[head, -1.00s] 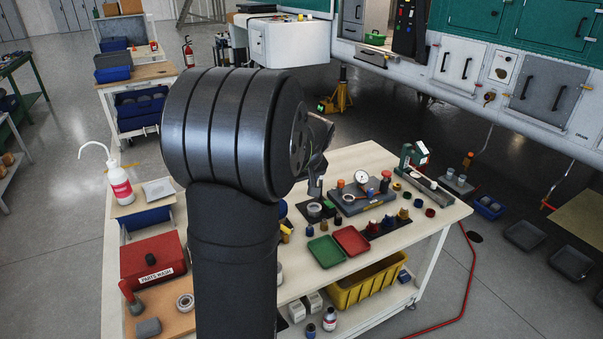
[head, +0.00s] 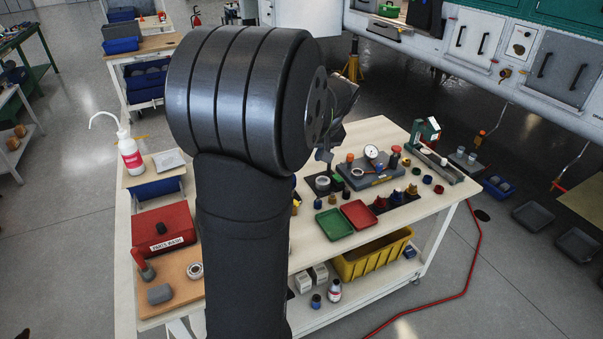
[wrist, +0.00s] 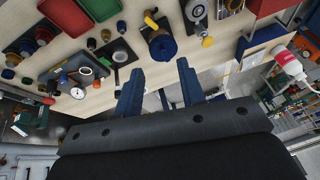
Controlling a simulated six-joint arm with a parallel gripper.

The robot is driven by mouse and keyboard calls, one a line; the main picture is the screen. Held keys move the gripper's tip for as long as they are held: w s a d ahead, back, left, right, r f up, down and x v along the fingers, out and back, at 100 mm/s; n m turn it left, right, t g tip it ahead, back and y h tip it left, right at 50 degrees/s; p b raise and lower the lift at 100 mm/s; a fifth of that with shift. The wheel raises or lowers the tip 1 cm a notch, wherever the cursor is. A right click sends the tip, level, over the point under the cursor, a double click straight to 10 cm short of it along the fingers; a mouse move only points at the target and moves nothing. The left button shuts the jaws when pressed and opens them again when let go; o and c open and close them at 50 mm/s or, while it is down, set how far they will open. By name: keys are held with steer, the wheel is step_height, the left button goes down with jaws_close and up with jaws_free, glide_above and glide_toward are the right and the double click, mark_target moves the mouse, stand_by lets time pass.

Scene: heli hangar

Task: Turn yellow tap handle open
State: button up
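In the wrist view, a yellow handle (wrist: 151,20) shows at the top centre, on a round fitting with a blue rim (wrist: 162,45). A second yellow part (wrist: 207,41) sits to its right, below a pale cylinder (wrist: 196,11). I cannot tell for sure which of the two is the tap handle. My gripper (wrist: 160,71) has its two blue fingers spread apart, with nothing between them. The fingers point toward the bench and look apart from both yellow parts. In the head view my arm hides most of this area.
The bench (head: 392,133) holds a green tray (head: 334,225), a red tray (head: 360,214), a gauge block (head: 372,174) and a red parts-wash box (head: 164,230). A yellow bin (head: 372,256) is on the shelf below. A white bottle (head: 130,155) stands at left.

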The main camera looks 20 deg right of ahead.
steer(key=s+d+f+m+t+y, duration=0.1)
steer(key=f+m+t, duration=0.3)
steer(key=f+m, duration=0.5)
steer(key=s+d+f+m+t+y, duration=0.1)
steer(key=d+f+m+t+y, duration=0.1)
steer(key=f+m, duration=0.7)
steer(key=s+d+f+m+t+y, duration=0.2)
steer(key=f+m+t, duration=0.4)
steer(key=m, duration=0.5)
steer(key=shift+d+f+m+y, duration=0.2)
steer(key=shift+d+f, duration=0.15)
steer(key=shift+f, duration=0.35)
steer(key=shift+d+f+m+y, duration=0.1)
steer(key=shift+d+f+m, duration=0.2)
steer(key=shift+f, duration=0.4)
steer(key=x, duration=1.7)
steer(key=shift+w+d+r, duration=0.1)
steer(key=shift+w+r, duration=0.05)
steer(key=shift+r, duration=0.05)
steer(key=shift+c, duration=0.5)
jaws_close()
